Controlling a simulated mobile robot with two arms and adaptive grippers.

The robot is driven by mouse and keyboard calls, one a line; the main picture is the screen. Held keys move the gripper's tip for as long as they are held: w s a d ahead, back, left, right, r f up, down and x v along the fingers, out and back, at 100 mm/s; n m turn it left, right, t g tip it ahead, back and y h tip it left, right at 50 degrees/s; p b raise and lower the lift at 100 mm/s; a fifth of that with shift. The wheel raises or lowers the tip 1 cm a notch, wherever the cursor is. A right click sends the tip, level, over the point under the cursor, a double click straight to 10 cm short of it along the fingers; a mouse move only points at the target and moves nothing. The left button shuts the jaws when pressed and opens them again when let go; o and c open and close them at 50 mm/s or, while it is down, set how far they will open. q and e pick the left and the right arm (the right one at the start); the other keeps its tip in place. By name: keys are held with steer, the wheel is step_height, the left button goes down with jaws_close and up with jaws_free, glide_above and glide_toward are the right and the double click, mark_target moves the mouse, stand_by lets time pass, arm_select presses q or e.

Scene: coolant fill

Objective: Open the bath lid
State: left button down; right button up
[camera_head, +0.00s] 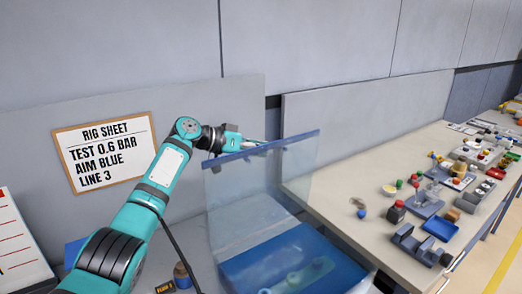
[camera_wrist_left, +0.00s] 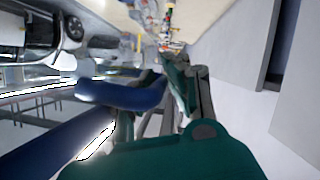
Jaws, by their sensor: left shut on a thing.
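The bath lid (camera_head: 262,175) is a clear panel with a blue top edge. It stands raised, nearly upright, above the blue bath (camera_head: 290,262), whose inside shows through and below the panel. My left gripper (camera_head: 252,143) is at the lid's top edge, shut on the lid. In the left wrist view my gripper's teal fingers (camera_wrist_left: 165,85) are close against a blue bar (camera_wrist_left: 122,93) of the lid; the exact contact is partly hidden. My right gripper is not in view.
A rig sheet (camera_head: 103,148) hangs on the grey panel behind my left arm. A long bench (camera_head: 345,205) on the right carries several small parts, trays and fittings. A grey wall stands close behind the lid. A small dark object (camera_head: 182,275) lies left of the bath.

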arm_select(q)
steer(key=shift+f, duration=0.15)
steer(key=c, duration=1.6)
jaws_free()
steer(key=shift+c, duration=0.2)
steer(key=shift+a, duration=0.1)
